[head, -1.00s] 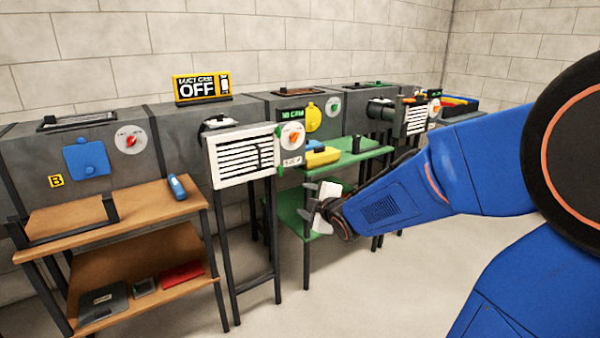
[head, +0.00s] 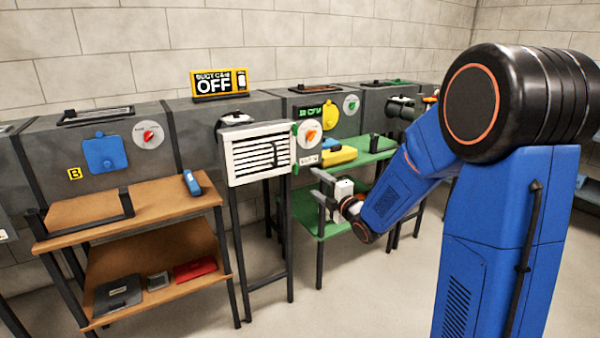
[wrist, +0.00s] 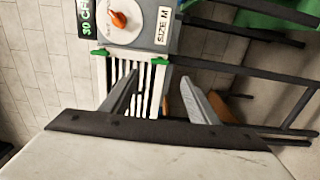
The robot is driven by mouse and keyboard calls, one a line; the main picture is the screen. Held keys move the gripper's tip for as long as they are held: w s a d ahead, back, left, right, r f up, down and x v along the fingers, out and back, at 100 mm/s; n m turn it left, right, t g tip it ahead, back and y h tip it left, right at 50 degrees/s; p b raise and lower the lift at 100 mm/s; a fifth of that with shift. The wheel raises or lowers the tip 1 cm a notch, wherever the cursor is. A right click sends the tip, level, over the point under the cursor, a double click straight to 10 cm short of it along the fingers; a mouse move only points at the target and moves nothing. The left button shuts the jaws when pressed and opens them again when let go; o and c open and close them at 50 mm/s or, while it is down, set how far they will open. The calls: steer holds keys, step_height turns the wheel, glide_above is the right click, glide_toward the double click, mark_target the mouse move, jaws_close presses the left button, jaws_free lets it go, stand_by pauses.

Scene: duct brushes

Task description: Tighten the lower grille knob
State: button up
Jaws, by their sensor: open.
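The white slatted grille (head: 262,155) stands upright on a dark stand in the head view, with green knobs on its right edge. The lower green knob (head: 295,168) is near the bottom corner; the upper green knob (head: 294,129) is above it. In the wrist view the picture is turned sideways: the lower knob (wrist: 156,60) is right of the upper knob (wrist: 101,52), above the white slats (wrist: 128,80). My gripper (head: 316,185) is open and empty, right of and slightly below the lower knob, apart from it.
A dial panel (head: 309,141) sits directly right of the grille. A green shelf table (head: 370,155) with a yellow object (head: 339,156) stands close behind my gripper. A brown table (head: 150,205) is to the left. Floor in front is clear.

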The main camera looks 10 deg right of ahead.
mark_target(297, 170)
steer(key=x, duration=1.2)
steer(key=shift+w+a, duration=0.1)
steer(key=shift+w, duration=0.05)
steer(key=shift+c, duration=0.3)
steer(key=c, duration=1)
